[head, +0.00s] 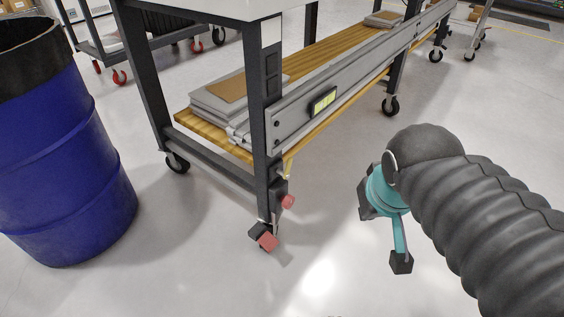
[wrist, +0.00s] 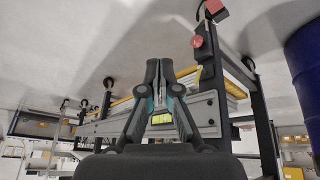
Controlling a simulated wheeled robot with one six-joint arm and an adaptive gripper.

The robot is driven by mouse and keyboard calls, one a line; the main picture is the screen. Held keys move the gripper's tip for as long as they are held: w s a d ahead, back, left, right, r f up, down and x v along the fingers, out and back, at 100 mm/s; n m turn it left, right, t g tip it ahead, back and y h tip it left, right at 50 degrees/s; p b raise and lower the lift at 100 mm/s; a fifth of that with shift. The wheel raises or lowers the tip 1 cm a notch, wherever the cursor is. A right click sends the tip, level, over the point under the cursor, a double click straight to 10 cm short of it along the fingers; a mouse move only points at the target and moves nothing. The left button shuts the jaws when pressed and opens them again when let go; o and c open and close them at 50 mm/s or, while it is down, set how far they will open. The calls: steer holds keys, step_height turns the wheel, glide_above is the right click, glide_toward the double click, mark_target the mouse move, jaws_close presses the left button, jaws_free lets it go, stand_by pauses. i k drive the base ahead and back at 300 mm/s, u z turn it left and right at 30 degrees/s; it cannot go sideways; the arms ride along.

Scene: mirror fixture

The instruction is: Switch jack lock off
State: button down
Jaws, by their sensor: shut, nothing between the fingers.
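The cart (head: 259,110) stands on casters in the middle of the head view. Its near leg carries a red part (head: 288,201) on a dark bracket, and a red pedal (head: 267,241) sits lower at the caster. I cannot tell which of them is the jack lock. The wrist view looks upside down; there the bracket's red part (wrist: 197,41) and the pedal (wrist: 215,8) show at upper right. My gripper (wrist: 158,64) is shut and empty, apart from both red parts. In the head view the end of my arm is right of the leg, over open floor.
A blue barrel (head: 65,170) stands at the left. A grey rail with a lit yellow display (head: 323,101) runs along the cart's side, above a wooden shelf (head: 320,57). The floor between the cart and my arm is clear.

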mark_target(286, 175)
steer(key=k, duration=1.35)
steer(key=z, duration=0.7)
steer(key=i, duration=1.75)
steer(key=u, duration=0.75)
